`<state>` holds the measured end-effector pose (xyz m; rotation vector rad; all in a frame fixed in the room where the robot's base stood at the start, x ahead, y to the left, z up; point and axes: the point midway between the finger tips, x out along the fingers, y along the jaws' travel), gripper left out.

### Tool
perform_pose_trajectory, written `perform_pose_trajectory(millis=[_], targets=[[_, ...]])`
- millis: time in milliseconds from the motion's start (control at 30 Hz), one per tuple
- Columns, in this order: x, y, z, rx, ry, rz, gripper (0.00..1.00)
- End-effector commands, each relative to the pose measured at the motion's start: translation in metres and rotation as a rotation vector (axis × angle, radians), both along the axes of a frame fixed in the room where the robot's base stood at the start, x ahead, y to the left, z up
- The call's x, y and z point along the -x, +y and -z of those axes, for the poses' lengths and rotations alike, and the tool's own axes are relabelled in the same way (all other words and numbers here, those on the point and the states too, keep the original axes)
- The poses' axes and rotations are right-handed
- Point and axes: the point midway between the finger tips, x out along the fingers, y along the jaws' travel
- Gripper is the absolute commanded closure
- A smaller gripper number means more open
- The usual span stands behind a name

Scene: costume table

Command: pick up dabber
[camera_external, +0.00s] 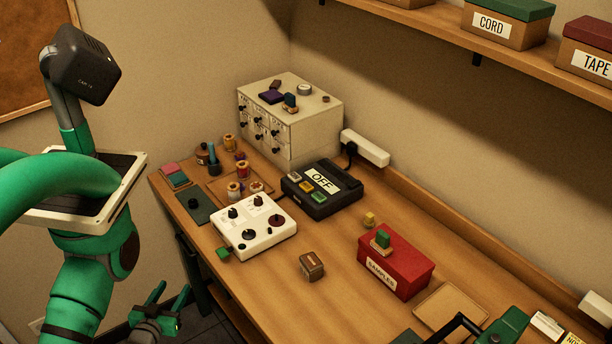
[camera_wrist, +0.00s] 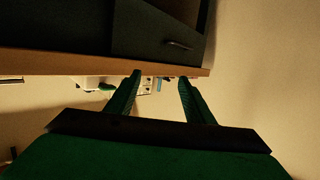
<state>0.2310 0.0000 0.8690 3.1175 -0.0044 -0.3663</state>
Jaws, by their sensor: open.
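I cannot tell for certain which item is the dabber. Candidates are a green-topped block on a wooden base (camera_external: 381,242) on the red SAMPLES box, a similar blue-topped one (camera_external: 290,102) on the white drawer cabinet, and a blue upright piece (camera_external: 213,158) at the table's far left. My gripper (camera_external: 168,298) is low beside the table's left edge, apart from all of them. It is open and empty; its two green fingers (camera_wrist: 160,82) stand apart in the wrist view. Small tabletop items between them are too small to name.
The red box (camera_external: 405,270) and a small brown block (camera_external: 312,265) stand on the table. A white knob panel (camera_external: 254,228), black OFF box (camera_external: 322,188) and drawer cabinet (camera_external: 290,120) fill the left and back. A dark drawer (camera_wrist: 160,35) shows close in the wrist view.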

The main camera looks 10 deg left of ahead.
Motion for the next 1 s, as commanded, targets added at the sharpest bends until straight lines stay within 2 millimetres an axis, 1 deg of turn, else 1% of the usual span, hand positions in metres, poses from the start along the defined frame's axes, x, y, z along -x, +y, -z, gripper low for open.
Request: perform_pose_trajectory(millis=[267,300,567,633,733,833,900,1000], targets=[[0.000,0.000,0.000,0.000,0.000,0.000,0.52],[0.000,0.000,0.000,0.000,0.000,0.000,0.61],[0.000,0.000,0.000,0.001,0.000,0.000,0.61],[-0.002,-0.003,-0.001,0.015,-0.007,-0.008,0.61],[-0.011,-0.017,-0.007,0.087,-0.039,-0.039,0.61],[-0.031,-0.042,-0.021,0.227,-0.108,-0.097,0.61],[-0.049,-0.062,-0.037,0.348,-0.174,-0.143,0.61],[-0.075,-0.084,-0.062,0.505,-0.264,-0.196,0.61]])
